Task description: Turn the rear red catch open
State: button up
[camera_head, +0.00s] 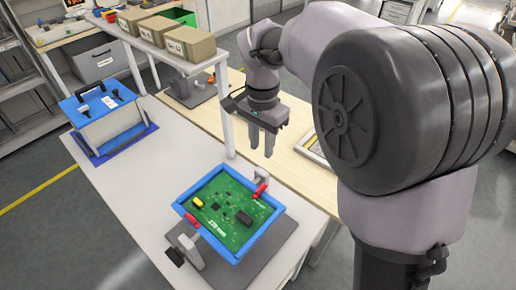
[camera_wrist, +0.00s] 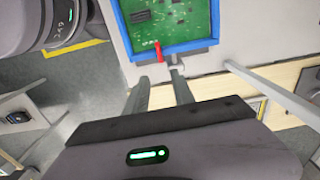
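A green circuit board (camera_head: 233,208) sits in a blue frame (camera_head: 246,248) on a grey base plate on the white bench. The farther red catch (camera_head: 261,190) is at the frame's far-right side beside a grey post. A second red catch (camera_head: 192,220) is at the near-left side by another post. In the wrist view, one red catch (camera_wrist: 159,51) lies across the blue frame's edge, partly over the board. My gripper (camera_head: 262,152) is above and beyond the farther catch, fingers pointing down, apart and empty. The wrist view shows its fingers (camera_wrist: 160,78) short of the catch.
A blue-topped box (camera_head: 98,103) with a dark handle stands at the bench's left. A raised shelf (camera_head: 150,40) carries several cardboard boxes. Its upright post (camera_head: 225,115) stands left of my gripper. A wooden surface (camera_head: 300,165) lies behind. The white bench between box and frame is clear.

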aim_at(261, 186)
notch_tip(261, 186, down, 16)
jog(key=b, duration=0.5)
jog(key=shift+s+f+b, duration=0.1)
jog(key=shift+f+b, duration=0.1)
jog(key=shift+b, duration=0.2)
grip_shut()
